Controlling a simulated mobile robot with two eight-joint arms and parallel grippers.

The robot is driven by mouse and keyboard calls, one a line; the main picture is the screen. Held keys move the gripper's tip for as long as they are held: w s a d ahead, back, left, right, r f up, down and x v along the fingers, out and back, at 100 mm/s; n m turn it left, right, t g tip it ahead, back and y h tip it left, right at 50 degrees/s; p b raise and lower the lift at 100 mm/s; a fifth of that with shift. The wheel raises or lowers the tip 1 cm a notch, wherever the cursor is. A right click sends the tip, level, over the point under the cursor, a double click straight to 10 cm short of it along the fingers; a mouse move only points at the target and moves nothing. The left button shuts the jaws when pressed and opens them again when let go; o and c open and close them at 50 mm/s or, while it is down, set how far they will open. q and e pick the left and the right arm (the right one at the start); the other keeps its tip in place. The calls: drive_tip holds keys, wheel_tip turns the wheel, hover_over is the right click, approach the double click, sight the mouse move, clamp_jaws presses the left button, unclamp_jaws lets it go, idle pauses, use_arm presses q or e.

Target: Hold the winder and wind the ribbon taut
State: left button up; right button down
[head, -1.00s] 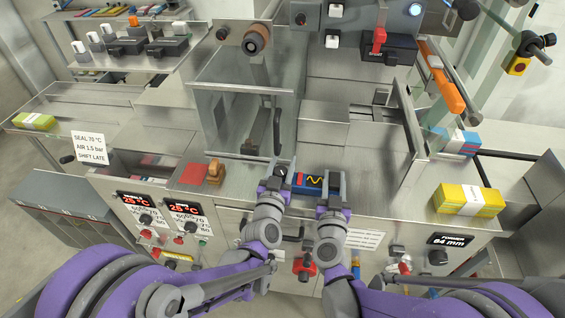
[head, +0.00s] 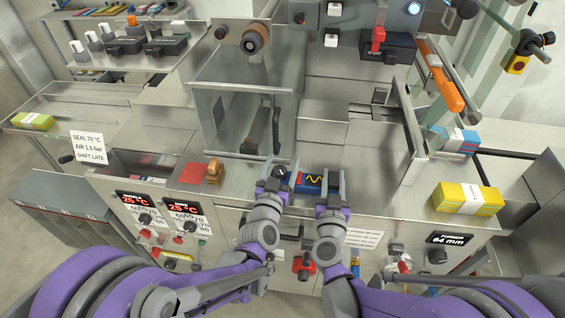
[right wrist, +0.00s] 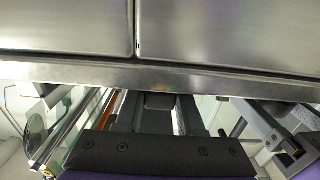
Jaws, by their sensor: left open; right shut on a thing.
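A small blue block (head: 312,181) with a yellow wave mark and a red end lies at the front edge of the steel worktop. My right gripper (head: 332,186) is shut on its right end. My left gripper (head: 273,180) is open beside the block's left end, with a small dark round thing by its fingers. I cannot make out a winder or a loose ribbon by name.
A wooden-handled stamp (head: 214,171) and red pad (head: 191,174) are left of my grippers. A clear guard box (head: 245,110) stands behind them. A yellow pack (head: 468,198) is at the right. Knobs and a red valve (head: 304,266) line the front panel.

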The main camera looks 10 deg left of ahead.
sight(280, 173)
use_arm(q)
drive_tip(key=s+a, duration=0.1)
drive_tip(key=s, duration=1)
drive_tip(key=shift+s+a, duration=0.15)
drive_tip(key=shift+s, duration=0.05)
drive_tip(key=shift+c, duration=1.4)
drive_tip(key=a+g, duration=0.1)
drive_tip(key=w+a+m+g+h, duration=0.1)
drive_tip(key=w+a+m+g, duration=0.1)
drive_tip(key=shift+w+a+r+g+h, duration=0.1)
drive_tip(key=shift+r+g+h, duration=0.2)
drive_tip(key=shift+r+h, duration=0.1)
wheel_tip(280, 173, up, 4)
drive_tip(key=s+a+m+g+h, duration=0.1)
drive_tip(key=s+m+g+h, duration=0.1)
drive_tip(key=s, duration=0.1)
drive_tip(key=x, duration=1.2)
drive_tip(key=shift+d+r, duration=0.1)
drive_tip(key=shift+d, duration=0.1)
